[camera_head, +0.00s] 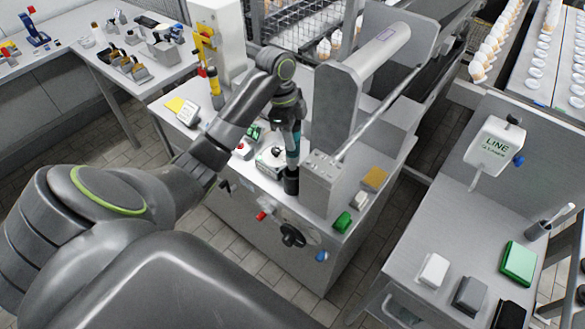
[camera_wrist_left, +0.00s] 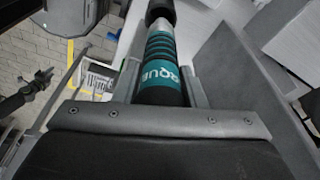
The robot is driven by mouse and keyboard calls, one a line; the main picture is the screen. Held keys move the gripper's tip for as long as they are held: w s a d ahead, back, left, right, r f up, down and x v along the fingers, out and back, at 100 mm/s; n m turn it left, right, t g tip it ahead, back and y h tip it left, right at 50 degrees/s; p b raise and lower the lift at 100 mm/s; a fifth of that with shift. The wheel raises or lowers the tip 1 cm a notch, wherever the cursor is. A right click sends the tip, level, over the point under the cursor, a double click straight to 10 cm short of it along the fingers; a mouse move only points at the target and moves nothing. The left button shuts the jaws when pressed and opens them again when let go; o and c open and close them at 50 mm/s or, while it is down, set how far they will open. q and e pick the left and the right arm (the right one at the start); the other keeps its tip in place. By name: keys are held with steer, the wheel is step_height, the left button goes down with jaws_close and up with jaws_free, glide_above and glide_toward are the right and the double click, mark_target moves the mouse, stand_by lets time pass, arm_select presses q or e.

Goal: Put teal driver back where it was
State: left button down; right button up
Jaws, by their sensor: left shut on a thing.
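The teal driver (camera_head: 293,151) hangs roughly upright from my left gripper (camera_head: 289,112), over the front of the grey machine bench. In the left wrist view the driver (camera_wrist_left: 163,62) lies between the two fingers, with teal and black bands, a silver collar and a black far end. My left gripper (camera_wrist_left: 160,95) is shut on it. A dark cylinder (camera_head: 291,181) shows at the driver's lower end; I cannot tell whether it is part of the driver or a holder under it. My right gripper is not in view.
A grey machine block (camera_head: 322,182) stands close right of the driver, with a slanted rod (camera_head: 378,112) above. A white device (camera_head: 271,161) sits close left. A yellow tool (camera_head: 205,50) hangs by a white column (camera_head: 223,35). A side table (camera_head: 415,250) stands right.

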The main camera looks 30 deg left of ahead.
mark_target(293, 161)
arm_select(q)
steer(key=shift+f+b, duration=0.45)
steer(key=shift+f, duration=0.05)
step_height(293, 161, down, 5)
steer(key=b, duration=0.2)
steer(key=shift+s+r+b, duration=0.1)
steer(key=shift+r+b, duration=0.05)
steer(key=shift+b, duration=0.2)
steer(key=shift+f, duration=0.3)
step_height(293, 161, down, 3)
steer(key=shift+d+r+p, duration=0.1)
steer(key=shift+p, duration=0.35)
steer(key=shift+f, duration=0.5)
steer(key=shift+f, duration=0.1)
steer(key=c, duration=0.9)
jaws_free()
